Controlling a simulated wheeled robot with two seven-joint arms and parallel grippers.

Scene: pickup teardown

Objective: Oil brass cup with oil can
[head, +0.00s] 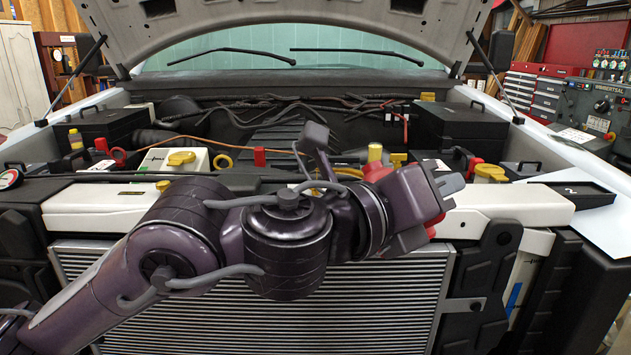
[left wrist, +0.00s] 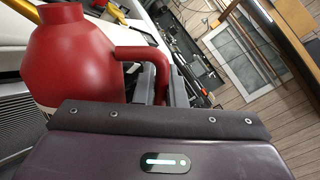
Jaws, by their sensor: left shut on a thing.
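My left gripper (head: 448,188) reaches across the front of the engine bay and is shut on the red oil can (left wrist: 75,60). In the left wrist view its fingers are at the can's looped handle, beside the round body. In the head view the gripper mostly hides the can; red parts (head: 378,171) show behind and below it. A brass-coloured cylinder (head: 375,152) shows just above the red in the head view. I cannot tell whether it is the brass cup or part of the can. My right gripper is not in view.
A raised hood stands over the engine bay. A white reservoir with a yellow cap (head: 181,158) is at the left. A black box (head: 460,125) and a black tray (head: 575,193) are at the right. The radiator (head: 390,290) lies below my arm.

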